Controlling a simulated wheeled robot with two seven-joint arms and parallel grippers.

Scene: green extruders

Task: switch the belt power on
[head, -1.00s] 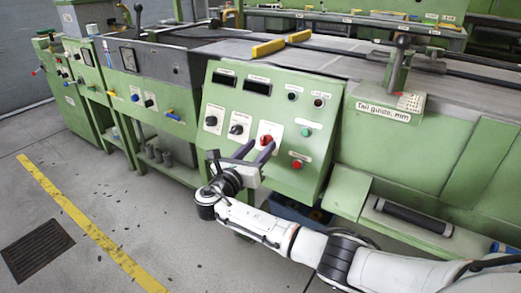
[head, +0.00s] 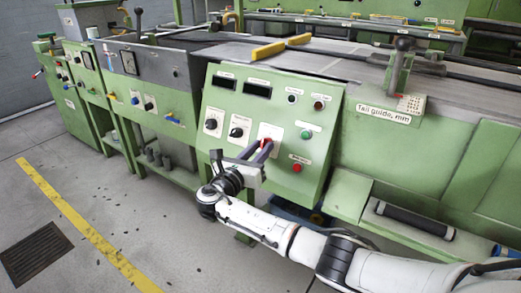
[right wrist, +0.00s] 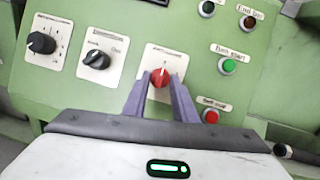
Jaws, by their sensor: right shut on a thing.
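A red rotary switch (right wrist: 159,79) on a white plate is on the sloped green control panel (head: 225,98). Its white mark points about straight up in the right wrist view. In the head view the switch (head: 267,142) is partly hidden by my right gripper (head: 265,147). The two purple-grey fingers (right wrist: 160,80) are shut on the red switch, one on each side. The printing on its plate is too small to read. My left gripper is not in view.
Two black knobs (right wrist: 41,43) (right wrist: 96,60) sit left of the red switch. A green button (right wrist: 228,66) and a red button (right wrist: 210,117) are to its right. Belt machinery (head: 345,60) lies behind the panel. Open floor (head: 150,215) is at the left.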

